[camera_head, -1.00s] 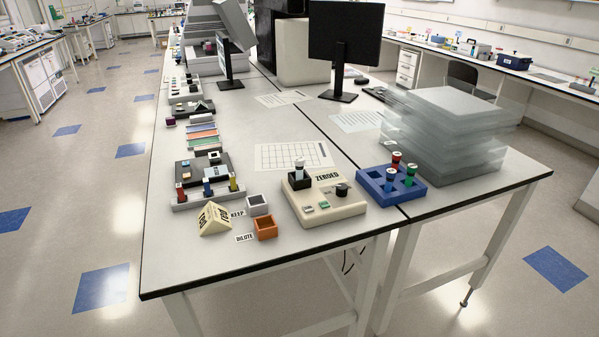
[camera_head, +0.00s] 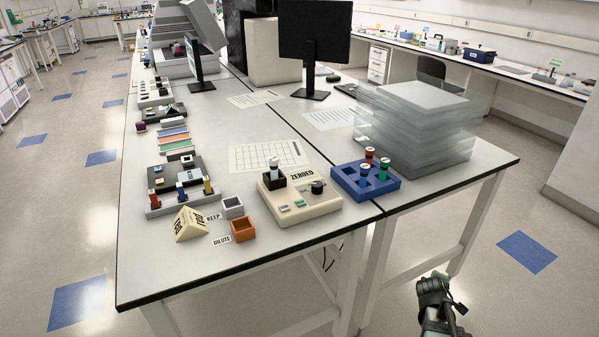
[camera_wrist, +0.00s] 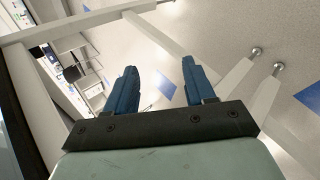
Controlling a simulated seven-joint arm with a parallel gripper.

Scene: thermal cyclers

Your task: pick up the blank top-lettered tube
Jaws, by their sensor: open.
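Several small capped tubes stand on the bench; lettering on their tops is too small to read, so I cannot tell which is the blank. A pale tube (camera_head: 274,167) stands upright in the black well of the cream device (camera_head: 312,206) marked ZEROED. A blue rack (camera_head: 346,187) to its right holds a red-capped tube (camera_head: 369,156), a green tube (camera_head: 384,169) and a blue tube (camera_head: 365,175). My gripper (camera_head: 436,283) is low at the right, beyond the bench edge and away from all tubes. In the wrist view its blue fingers (camera_wrist: 160,80) are apart and empty.
A translucent stack (camera_head: 425,125) stands right of the blue rack. An orange box (camera_head: 243,230), a grey box (camera_head: 232,207) and a yellow wedge sign (camera_head: 188,224) sit left of the device. Bench legs show close to my gripper in the wrist view (camera_wrist: 237,82).

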